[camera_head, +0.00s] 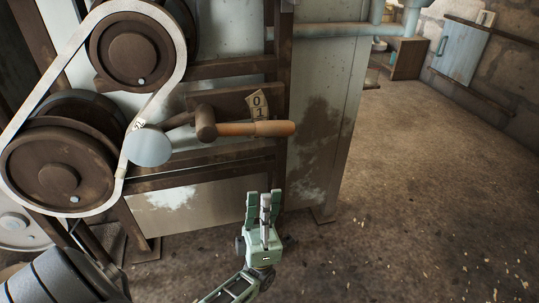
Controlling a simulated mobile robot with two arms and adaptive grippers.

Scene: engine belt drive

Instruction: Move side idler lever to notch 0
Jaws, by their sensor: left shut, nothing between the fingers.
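The side idler lever has an orange wooden handle (262,129) that points right, close to level. Its brown pivot hub (206,123) joins an arm to a grey idler wheel (149,147) on the left, beside the belt (125,165). A small notch tag (257,102) marked 0 above 1 sits just above the handle; the handle lies directly below the 1. My left gripper (264,196) is shut and empty, below the handle and apart from it, fingers pointing up. My right gripper is not in view.
The pale belt runs around two brown pulleys (135,58) on the left. A rusty frame and pale metal panel (335,110) stand behind the lever. The floor (430,200) to the right is open. A blue cabinet (461,52) hangs at the far right.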

